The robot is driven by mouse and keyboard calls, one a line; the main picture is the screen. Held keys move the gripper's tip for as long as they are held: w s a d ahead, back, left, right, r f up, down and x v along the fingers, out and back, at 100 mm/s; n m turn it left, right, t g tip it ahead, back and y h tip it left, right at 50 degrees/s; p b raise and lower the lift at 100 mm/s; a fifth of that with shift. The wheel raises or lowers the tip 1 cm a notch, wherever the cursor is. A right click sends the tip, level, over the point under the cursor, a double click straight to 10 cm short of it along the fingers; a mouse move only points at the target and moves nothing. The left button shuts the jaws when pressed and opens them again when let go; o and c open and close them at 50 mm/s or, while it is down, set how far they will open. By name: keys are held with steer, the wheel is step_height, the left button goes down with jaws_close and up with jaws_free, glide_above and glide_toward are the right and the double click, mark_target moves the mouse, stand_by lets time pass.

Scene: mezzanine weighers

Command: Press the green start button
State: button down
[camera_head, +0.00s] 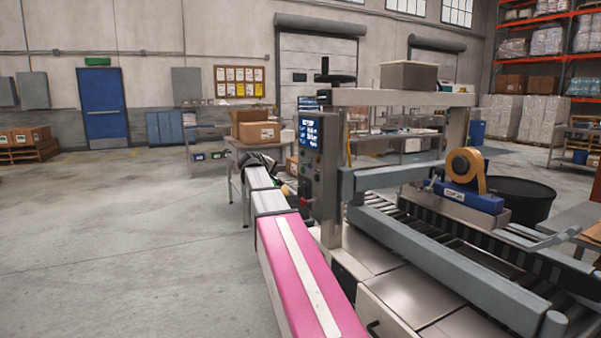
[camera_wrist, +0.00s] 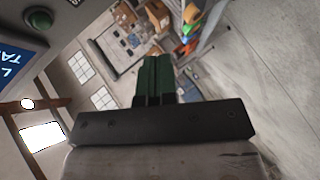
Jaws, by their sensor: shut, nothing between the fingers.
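The control panel (camera_head: 318,165) is a grey upright box on the machine in the head view, with a lit blue screen (camera_head: 311,134) and small controls below it. A round green button (camera_wrist: 40,18) shows at the top left of the wrist view, on the panel face beside part of the screen (camera_wrist: 12,72). My gripper (camera_wrist: 157,62) has its dark green fingers together and empty. It points past the panel, with the button to the left of the fingertips and apart from them. In the head view my arm reaches along the panel's left side, and the fingertips are hard to make out.
The machine has a roller conveyor (camera_head: 435,232) and a tape head with a roll of brown tape (camera_head: 466,170) to the right. A table with cardboard boxes (camera_head: 259,132) stands behind my gripper. The floor on the left (camera_head: 120,230) is clear.

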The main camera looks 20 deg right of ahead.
mark_target(302, 170)
steer(key=shift+d, duration=0.1)
steer(key=d, duration=0.8)
steer(key=shift+w+d, duration=0.15)
steer(key=shift+d, duration=0.2)
steer(key=shift+d, duration=0.15)
stand_by(1.8)
steer(key=shift+d, duration=0.25)
steer(key=shift+d, duration=0.45)
stand_by(0.7)
steer(key=shift+a, duration=0.85)
